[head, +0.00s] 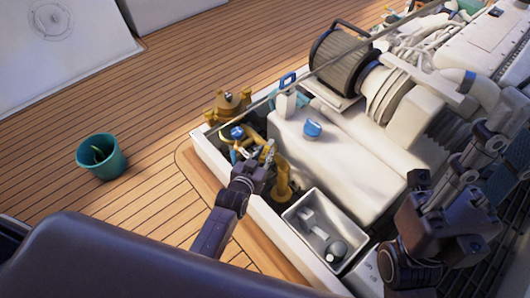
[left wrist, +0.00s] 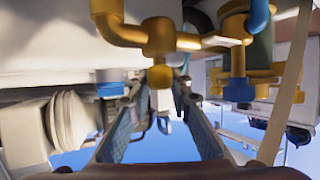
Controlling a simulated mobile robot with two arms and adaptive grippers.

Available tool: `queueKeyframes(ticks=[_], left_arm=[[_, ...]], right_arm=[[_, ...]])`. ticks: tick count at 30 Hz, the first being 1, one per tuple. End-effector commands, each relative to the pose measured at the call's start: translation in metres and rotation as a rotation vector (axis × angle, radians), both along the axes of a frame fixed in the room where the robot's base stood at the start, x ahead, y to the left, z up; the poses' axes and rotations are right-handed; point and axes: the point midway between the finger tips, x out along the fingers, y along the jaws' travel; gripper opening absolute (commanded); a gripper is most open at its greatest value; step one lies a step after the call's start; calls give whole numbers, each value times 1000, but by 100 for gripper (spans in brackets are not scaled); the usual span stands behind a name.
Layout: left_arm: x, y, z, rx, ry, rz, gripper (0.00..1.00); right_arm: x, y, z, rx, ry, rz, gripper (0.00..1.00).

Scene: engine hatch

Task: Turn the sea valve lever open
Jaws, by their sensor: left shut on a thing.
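The brass sea valve piping (head: 281,180) stands in the left end of the engine hatch, with a blue cap (head: 237,132) near it. In the left wrist view the brass valve body (left wrist: 159,45) with its round knob is just beyond the fingers. My left gripper (head: 266,158) reaches in over the hatch edge and is shut on the valve lever. The lever is mostly hidden by the fingers, so its angle is unclear. In the left wrist view the left gripper (left wrist: 158,92) has its fingers on either side of the valve's middle. My right arm is folded at the right; its fingertips are not clear.
A white bin (head: 292,222) with loose parts sits in the hatch, right of my left gripper. The white engine (head: 345,150) with a blue cap fills the hatch beyond. A teal bucket (head: 101,160) stands on the wooden deck (head: 150,110), which is otherwise clear nearby.

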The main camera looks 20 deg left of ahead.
Motion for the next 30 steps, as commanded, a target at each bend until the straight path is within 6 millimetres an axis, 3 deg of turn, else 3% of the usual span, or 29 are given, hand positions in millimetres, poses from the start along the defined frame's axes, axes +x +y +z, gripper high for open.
queueKeyframes(ticks=[17,18,22,30], left_arm=[[2,0,0,-3,-1,11,0],[2,0,0,-3,-1,11,22],[2,0,0,-2,-1,11,36],[2,1,0,0,0,12,36]], right_arm=[[0,0,3,0,0,1,25],[0,0,3,0,0,1,25],[0,0,3,0,0,1,25],[0,-1,3,2,-4,-1,25]])
